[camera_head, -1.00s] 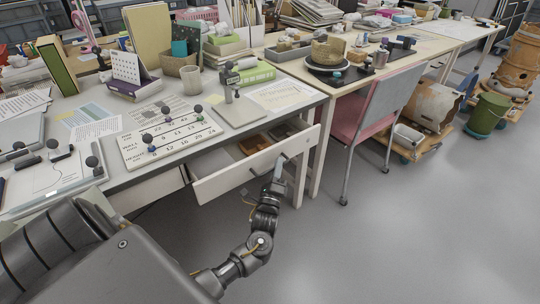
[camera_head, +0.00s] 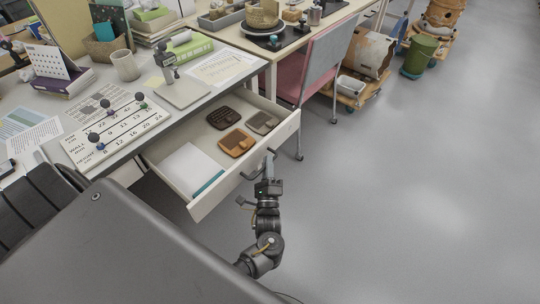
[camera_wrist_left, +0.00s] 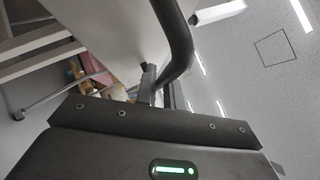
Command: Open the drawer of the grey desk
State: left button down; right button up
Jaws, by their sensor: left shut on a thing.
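The grey desk (camera_head: 62,92) stands at the left in the head view. Its white-fronted drawer (camera_head: 225,185) is pulled well out. Inside lie a white book or pad (camera_head: 190,170), an orange-brown item (camera_head: 236,143), a dark brown item (camera_head: 223,117) and a grey item (camera_head: 262,122). My left gripper (camera_head: 268,165) is at the drawer front, shut on the dark bar handle (camera_head: 250,178). In the left wrist view the dark curved handle (camera_wrist_left: 178,45) runs down to the fingers, beside the pale drawer front (camera_wrist_left: 110,30). My right gripper does not show.
A pink chair with a grey back (camera_head: 328,62) stands right of the drawer. On the desktop are a board with numbers (camera_head: 115,130), a small stand (camera_head: 180,90) and a cup (camera_head: 125,65). The floor (camera_head: 420,200) to the right is clear.

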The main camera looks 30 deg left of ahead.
pick_arm(q)
jog(key=shift+s+d, duration=0.1)
jog(key=shift+d, duration=0.2)
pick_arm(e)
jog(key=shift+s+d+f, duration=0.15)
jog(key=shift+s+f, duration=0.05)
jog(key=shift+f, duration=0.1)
pick_arm(q)
jog(key=c, duration=1.5)
grip_release()
jog(key=shift+r, duration=0.1)
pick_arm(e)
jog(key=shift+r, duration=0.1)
